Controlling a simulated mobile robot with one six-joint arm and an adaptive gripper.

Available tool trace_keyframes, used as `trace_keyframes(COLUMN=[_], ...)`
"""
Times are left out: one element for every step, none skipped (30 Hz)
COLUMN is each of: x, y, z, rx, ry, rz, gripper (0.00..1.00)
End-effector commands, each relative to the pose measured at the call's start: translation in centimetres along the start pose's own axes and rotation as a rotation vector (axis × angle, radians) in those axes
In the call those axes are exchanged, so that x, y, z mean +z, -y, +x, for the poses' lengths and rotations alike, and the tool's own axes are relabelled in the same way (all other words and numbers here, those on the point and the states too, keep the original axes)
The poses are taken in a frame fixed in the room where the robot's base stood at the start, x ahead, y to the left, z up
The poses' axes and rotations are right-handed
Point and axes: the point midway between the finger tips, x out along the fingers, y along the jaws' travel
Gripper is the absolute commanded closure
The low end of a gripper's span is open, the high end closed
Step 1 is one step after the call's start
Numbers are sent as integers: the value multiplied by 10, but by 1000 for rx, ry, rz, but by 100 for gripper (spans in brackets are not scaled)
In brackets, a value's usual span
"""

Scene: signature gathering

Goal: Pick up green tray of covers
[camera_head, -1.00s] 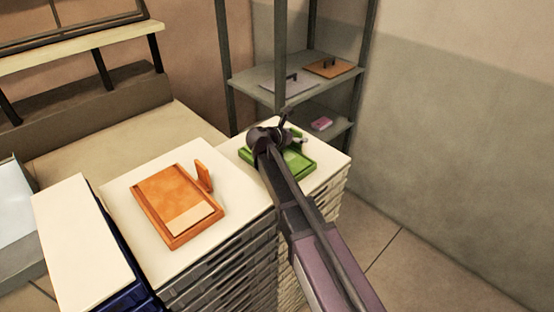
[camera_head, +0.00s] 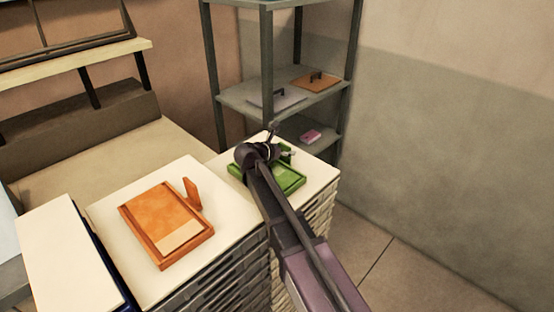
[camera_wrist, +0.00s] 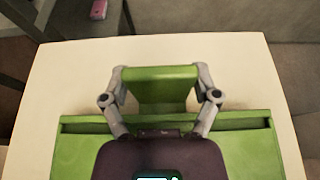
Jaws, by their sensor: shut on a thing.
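The green tray (camera_head: 285,183) lies on the white top (camera_head: 315,158) of the right-hand stack, partly hidden behind my arm in the head view. In the wrist view the tray (camera_wrist: 75,155) spans the lower part of the picture, and its upright green handle plate (camera_wrist: 160,86) stands at its far edge. My gripper (camera_wrist: 160,92) is shut on this handle plate, with one finger at each side of it. In the head view my gripper (camera_head: 277,150) is small and mostly hidden by the wrist. I cannot tell any covers apart in the tray.
An orange tray (camera_head: 165,222) with an upright handle lies on the neighbouring white top. A grey shelf rack (camera_head: 240,98) stands behind, holding a grey and an orange handled board (camera_head: 316,82) and a pink item (camera_head: 311,136). A wall is at the right.

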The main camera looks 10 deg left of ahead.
Motion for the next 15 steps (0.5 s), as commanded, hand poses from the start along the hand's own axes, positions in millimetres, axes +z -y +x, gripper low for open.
trace_keyframes(x=[1, 2, 2, 3, 4, 6, 8, 9, 11, 13, 15, 18, 21, 23, 27], y=[0, 0, 0, 0, 0, 0, 0, 0, 0, 0, 0, 0, 0, 0, 0], z=[0, 0, -1, -1, -2, -2, -3, -4, -5, -5, -6, -7, -8, -10, -11], rx=[0, 0, 0, 0, 0, 0, 0, 0, 0, 0, 0, 0, 0, 0, 0], ry=[0, 0, 0, 0, 0, 0, 0, 0, 0, 0, 0, 0, 0, 0, 0], rz=[1, 1, 1, 1, 1, 1, 1, 0, 0, 0, 0, 0, 0, 0, 0], gripper=[82, 83, 83, 83, 83, 83, 83, 83, 83, 83, 83, 83, 83, 83, 83])
